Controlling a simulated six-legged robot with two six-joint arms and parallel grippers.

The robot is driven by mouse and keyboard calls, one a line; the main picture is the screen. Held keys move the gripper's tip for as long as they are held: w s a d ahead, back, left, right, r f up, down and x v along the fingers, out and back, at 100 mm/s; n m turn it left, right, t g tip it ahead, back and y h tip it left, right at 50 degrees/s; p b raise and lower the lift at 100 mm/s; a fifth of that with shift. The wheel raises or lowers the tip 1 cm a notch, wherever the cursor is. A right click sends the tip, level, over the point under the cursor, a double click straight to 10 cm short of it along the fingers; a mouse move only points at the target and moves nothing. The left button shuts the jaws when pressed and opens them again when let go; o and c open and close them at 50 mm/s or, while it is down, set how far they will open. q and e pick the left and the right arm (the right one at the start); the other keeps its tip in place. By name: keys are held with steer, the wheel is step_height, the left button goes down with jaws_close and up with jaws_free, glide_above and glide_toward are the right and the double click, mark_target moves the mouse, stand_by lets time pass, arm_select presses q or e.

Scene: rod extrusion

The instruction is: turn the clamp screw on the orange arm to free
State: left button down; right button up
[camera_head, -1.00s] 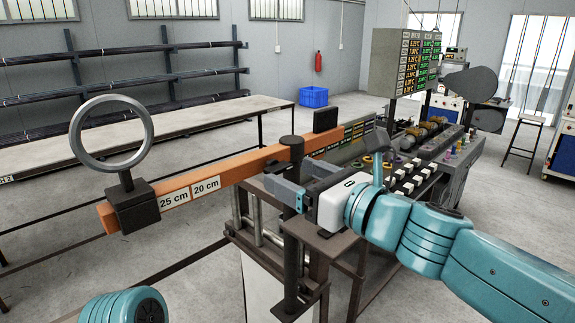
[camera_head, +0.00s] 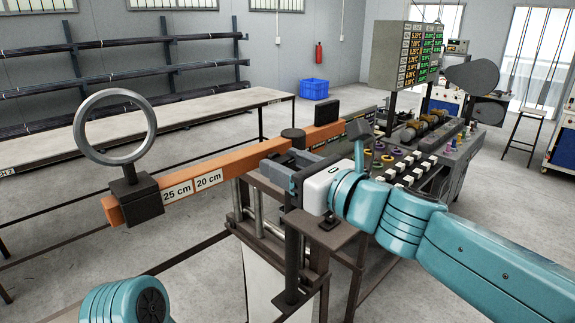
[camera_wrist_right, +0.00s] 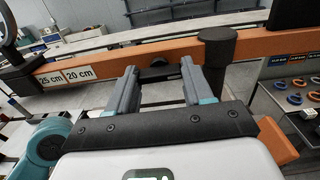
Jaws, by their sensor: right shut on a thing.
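The orange arm (camera_head: 237,163) runs level across the head view, with labels "25 cm" and "20 cm" on its side; it also spans the right wrist view (camera_wrist_right: 112,66). The clamp screw shows in the right wrist view as a dark knob (camera_wrist_right: 158,71) at the arm's near face, left of the dark post (camera_wrist_right: 216,55). My right gripper (camera_head: 273,165) reaches the arm from the right. In the wrist view its fingers (camera_wrist_right: 158,76) lie on both sides of the knob, shut on it. The gripper hides the knob in the head view. My left gripper is out of view.
A grey ring (camera_head: 79,128) stands on a dark block (camera_head: 138,200) at the arm's left end. A small black plate (camera_head: 326,110) stands up on the arm farther right. Below is a dark metal frame (camera_head: 320,240). A long table (camera_head: 190,118) stands behind.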

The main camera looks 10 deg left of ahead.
steer(key=shift+f+n+b, duration=0.15)
steer(key=shift+n+b, duration=4.75)
steer(key=shift+n, duration=4)
steer(key=o, duration=1)
steer(key=shift+o, duration=0.2)
steer(key=shift+d, duration=0.1)
steer(key=shift+s+d+b, duration=0.25)
steer(key=shift+d+b, duration=0.05)
steer(key=b+v, duration=0.4)
steer(key=v, duration=1.1)
steer(key=shift+d, duration=0.2)
